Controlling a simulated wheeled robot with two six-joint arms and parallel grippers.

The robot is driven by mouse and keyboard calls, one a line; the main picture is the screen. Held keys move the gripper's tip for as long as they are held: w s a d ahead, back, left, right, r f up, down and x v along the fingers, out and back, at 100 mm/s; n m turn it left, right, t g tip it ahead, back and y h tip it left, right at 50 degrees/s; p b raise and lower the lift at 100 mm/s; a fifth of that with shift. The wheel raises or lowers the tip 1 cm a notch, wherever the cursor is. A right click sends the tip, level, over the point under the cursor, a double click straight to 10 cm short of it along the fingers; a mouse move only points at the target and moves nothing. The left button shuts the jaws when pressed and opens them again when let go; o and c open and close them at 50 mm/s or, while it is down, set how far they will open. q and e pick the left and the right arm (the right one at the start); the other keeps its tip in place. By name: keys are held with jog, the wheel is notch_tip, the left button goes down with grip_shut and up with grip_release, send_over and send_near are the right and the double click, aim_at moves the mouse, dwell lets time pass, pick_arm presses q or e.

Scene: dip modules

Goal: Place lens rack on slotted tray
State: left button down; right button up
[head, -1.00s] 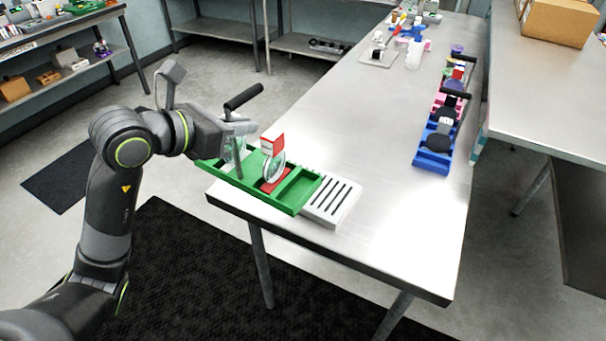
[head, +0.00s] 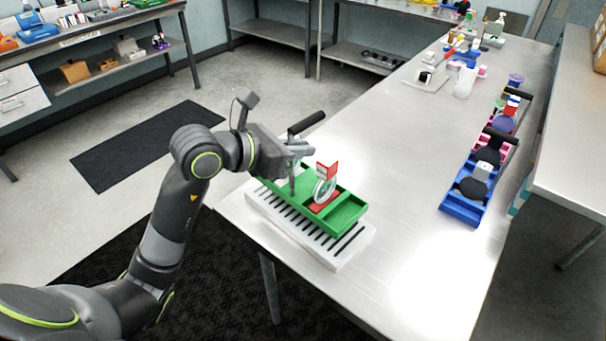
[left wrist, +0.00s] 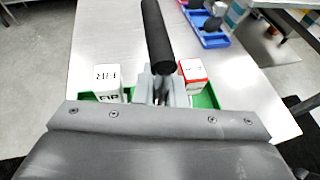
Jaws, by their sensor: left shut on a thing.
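The lens rack (head: 345,215) is a green tray with a black bar handle (head: 306,122), holding a clear round lens and a red-and-white block. My left gripper (head: 292,178) is shut on the rack near its left end, below the handle. In the left wrist view the handle (left wrist: 157,35) rises between the jaws, and green rack edges (left wrist: 205,98) show on both sides. The white slotted tray (head: 340,262) lies at the table's near left corner. The rack is over its far side, leaving slots visible along the near side. I cannot tell whether they touch. My right gripper is out of view.
A blue rack (head: 463,208) with dark round parts stands to the right, with a pink rack (head: 510,145) behind it. A white bottle (head: 465,82) and small items stand far back. The metal table (head: 400,170) is clear between.

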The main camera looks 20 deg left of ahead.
pick_arm(q)
send_over(301, 190)
jog(key=shift+s+f, duration=0.1)
jog(key=shift+f, duration=2.8)
jog(key=c, duration=1.5)
grip_release()
jog(key=shift+a, duration=0.1)
jog(key=v, duration=1.2)
